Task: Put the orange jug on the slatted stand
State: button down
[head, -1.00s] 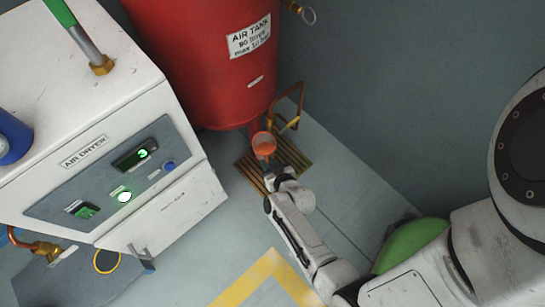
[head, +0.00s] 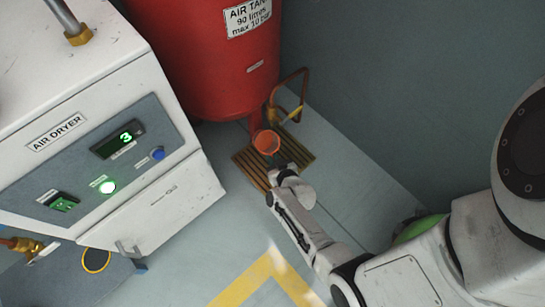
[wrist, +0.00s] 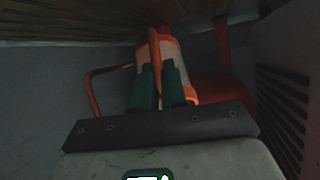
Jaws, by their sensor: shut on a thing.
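The orange jug (head: 267,141) is over the slatted stand (head: 250,168) in the head view, with its open mouth facing up. My gripper (head: 277,166) reaches it from the front. In the wrist view, the green fingers of my gripper (wrist: 160,88) are shut on the jug's orange handle. The jug's pale body with orange edges (wrist: 178,72) shows behind the fingers. The slatted stand (wrist: 60,20) runs along the top of the wrist view, close to the jug's end. I cannot tell whether the jug touches the slats.
The red air tank (head: 220,70) stands right behind the stand, with a copper pipe (head: 304,90) beside it. The white air dryer (head: 170,205) is at the left. A grey wall (head: 400,100) closes the right side. Floor with yellow tape (head: 245,285) lies in front.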

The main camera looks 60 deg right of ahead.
jog(key=shift+a+f, duration=0.1)
jog(key=shift+a, duration=0.05)
jog(key=shift+a+f+b, duration=0.1)
jog(key=shift+f+b, duration=0.25)
jog(key=shift+f, duration=0.2)
jog(key=c, duration=1.2)
grip_release()
jog(key=shift+o, duration=0.2)
jog(key=shift+s+a+r+p, duration=0.1)
jog(key=shift+a+r+p, duration=0.05)
jog(key=shift+r+p, duration=0.7)
jog(key=p+v, duration=0.5)
jog(key=v, duration=0.6)
jog(key=shift+s, duration=0.35)
jog(key=shift+a, duration=0.1)
